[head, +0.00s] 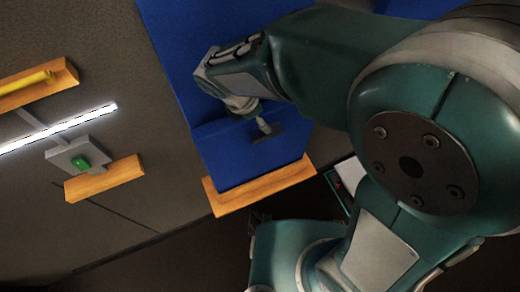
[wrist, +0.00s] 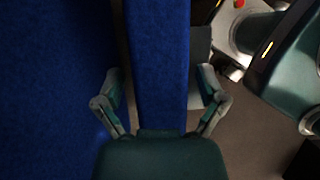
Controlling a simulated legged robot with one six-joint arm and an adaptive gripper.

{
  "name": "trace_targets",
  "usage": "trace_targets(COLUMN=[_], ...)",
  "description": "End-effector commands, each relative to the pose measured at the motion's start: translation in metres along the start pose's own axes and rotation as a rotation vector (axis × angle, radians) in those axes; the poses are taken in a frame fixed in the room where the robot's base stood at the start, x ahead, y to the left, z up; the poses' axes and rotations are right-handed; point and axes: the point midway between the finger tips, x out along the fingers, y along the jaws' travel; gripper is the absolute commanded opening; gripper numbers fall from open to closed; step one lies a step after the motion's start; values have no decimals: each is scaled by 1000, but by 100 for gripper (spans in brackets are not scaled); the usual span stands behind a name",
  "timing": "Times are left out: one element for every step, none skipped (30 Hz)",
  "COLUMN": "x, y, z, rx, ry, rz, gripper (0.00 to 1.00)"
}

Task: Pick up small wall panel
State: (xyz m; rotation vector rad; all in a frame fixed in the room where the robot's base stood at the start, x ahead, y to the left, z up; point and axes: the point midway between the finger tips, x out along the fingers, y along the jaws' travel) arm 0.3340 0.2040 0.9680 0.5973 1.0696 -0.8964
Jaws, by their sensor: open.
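A small blue wall panel (head: 222,158) stands tilted on an orange wooden ledge (head: 262,190), against a larger blue backing (head: 175,50) in the head view. My gripper (head: 262,127) is at the panel's upper part. In the wrist view my gripper (wrist: 160,78) is open, with one finger on each side of a narrow blue strip (wrist: 158,50), which looks like the small panel seen edge-on. The larger blue backing (wrist: 50,80) fills the left. I cannot tell whether either finger touches the panel. My arm hides the backing's right side in the head view.
A grey wall at left carries a bright light bar (head: 60,128), a grey block with a green knob (head: 82,163), another wooden ledge (head: 104,180) and a yellow cylinder (head: 30,83). A small framed item (head: 347,178) lies right of the panel's ledge.

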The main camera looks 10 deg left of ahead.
Motion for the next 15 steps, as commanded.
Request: trace_targets(x=[0, 0, 0, 0, 0, 0, 0, 0, 0, 0, 0, 1, 1, 1, 2], y=[0, 0, 0, 0, 0, 0, 0, 0, 0, 0, 0, 0, 0, -1, -1], z=[0, 0, 0, 0, 0, 0, 0, 0, 0, 0, 0, 0, 0, 0, 0], rx=[0, 0, 0, 0, 0, 0, 0, 0, 0, 0, 0, 0, 0, -1, -1], ry=[0, 0, 0, 0, 0, 0, 0, 0, 0, 0, 0, 0, 0, 0, 0], rz=[0, 0, 0, 0, 0, 0, 0, 0, 0, 0, -1, -1, -1, -2, -2], gripper=[90, 90, 90, 90, 90, 90, 77, 63, 45, 32, 19, 10, 10, 9, 9])
